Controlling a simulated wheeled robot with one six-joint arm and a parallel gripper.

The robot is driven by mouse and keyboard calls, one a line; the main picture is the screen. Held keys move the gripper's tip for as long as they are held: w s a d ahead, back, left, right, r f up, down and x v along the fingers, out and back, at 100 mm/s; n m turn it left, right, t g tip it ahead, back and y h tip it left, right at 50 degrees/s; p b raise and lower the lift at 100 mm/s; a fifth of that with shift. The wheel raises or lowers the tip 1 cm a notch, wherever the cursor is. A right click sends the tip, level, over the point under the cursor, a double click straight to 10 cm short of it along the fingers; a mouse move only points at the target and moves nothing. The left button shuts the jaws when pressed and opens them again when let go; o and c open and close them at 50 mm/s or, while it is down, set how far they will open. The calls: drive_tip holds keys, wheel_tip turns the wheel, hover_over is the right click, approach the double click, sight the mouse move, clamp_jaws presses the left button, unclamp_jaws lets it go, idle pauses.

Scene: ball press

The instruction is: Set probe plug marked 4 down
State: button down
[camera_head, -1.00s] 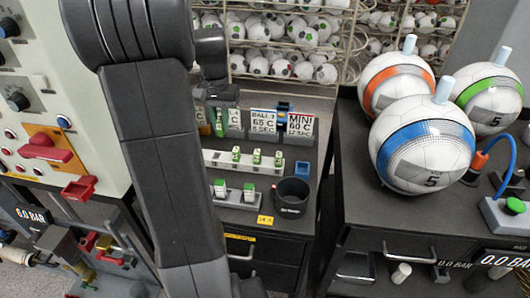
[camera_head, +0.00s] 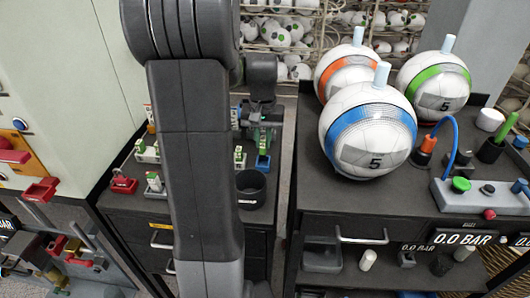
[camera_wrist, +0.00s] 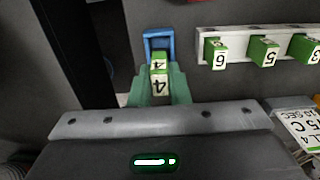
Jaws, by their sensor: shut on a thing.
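My gripper (camera_wrist: 160,92) is shut on a green and white plug marked 4 (camera_wrist: 159,78), with its green fingers on either side of it. A small blue holder (camera_wrist: 158,37) lies right at the plug's far end in the wrist view. I cannot tell whether the plug's end is inside it or just over it. In the head view, my gripper (camera_head: 263,142) is just above the blue holder (camera_head: 262,162), and the arm hides part of the bench.
A white rack (camera_wrist: 232,33) with several numbered plugs stands to the right in the wrist view. A black cup (camera_head: 251,188) stands in front of the blue holder in the head view. Printed cards (camera_wrist: 304,126) lie near the gripper. Balls (camera_head: 367,138) sit on the right cabinet.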

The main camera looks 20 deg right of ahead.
sight(263, 150)
drive_tip(key=shift+f, duration=2.05)
drive_tip(key=shift+f, duration=0.1)
drive_tip(key=c, duration=1.4)
unclamp_jaws()
drive_tip(key=shift+o, duration=0.2)
wheel_tip(263, 150, up, 12)
drive_tip(key=shift+r, duration=0.1)
drive_tip(key=shift+o, duration=0.4)
